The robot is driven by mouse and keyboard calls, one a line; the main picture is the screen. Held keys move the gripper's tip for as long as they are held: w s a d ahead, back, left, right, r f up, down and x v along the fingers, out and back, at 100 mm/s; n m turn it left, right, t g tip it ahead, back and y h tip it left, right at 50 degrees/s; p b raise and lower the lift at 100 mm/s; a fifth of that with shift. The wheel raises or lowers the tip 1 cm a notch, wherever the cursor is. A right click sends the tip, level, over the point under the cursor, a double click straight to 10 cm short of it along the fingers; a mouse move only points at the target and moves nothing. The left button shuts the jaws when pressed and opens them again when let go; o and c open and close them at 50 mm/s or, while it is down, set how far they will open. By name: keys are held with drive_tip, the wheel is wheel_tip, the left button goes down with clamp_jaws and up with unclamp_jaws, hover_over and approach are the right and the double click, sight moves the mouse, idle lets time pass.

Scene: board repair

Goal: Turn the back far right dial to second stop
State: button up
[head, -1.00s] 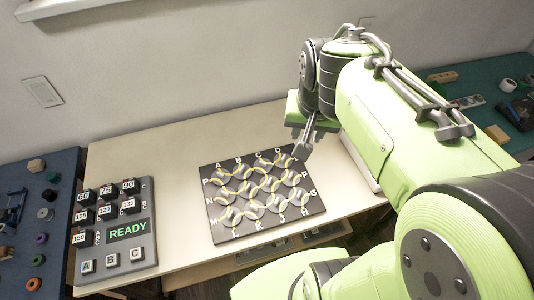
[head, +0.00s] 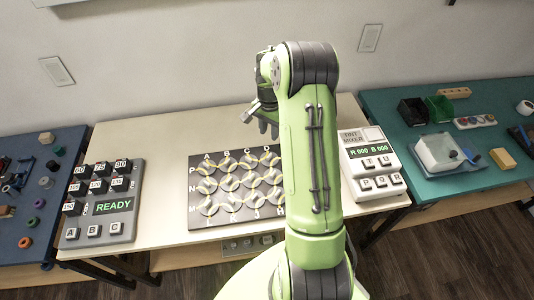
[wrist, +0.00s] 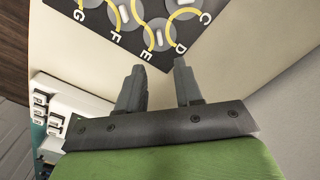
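The dark dial board (head: 196,226) lies on the pale table with rows of round dials, yellow lines and letters round its edge. The back far right dial (head: 268,159) is close to letter D, beside my arm. In the wrist view it is the grey disc with a white bar (wrist: 159,37) between D and E. My gripper (head: 268,126) is behind the board's back right corner in the head view. In the wrist view its two fingers (wrist: 159,70) are apart with nothing between them, clear of the dial. My arm hides part of the board's right side.
A READY button panel (head: 104,228) stands left of the board. A white Tint Mixer box (head: 361,160) stands right of my arm. Blue and green side tables hold small parts. The wall is close behind the table.

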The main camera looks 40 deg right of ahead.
sight(269, 155)
wheel_tip(269, 155, down, 12)
drive_tip(key=shift+d+f+b, duration=0.1)
drive_tip(key=shift+b, duration=0.65)
clamp_jaws()
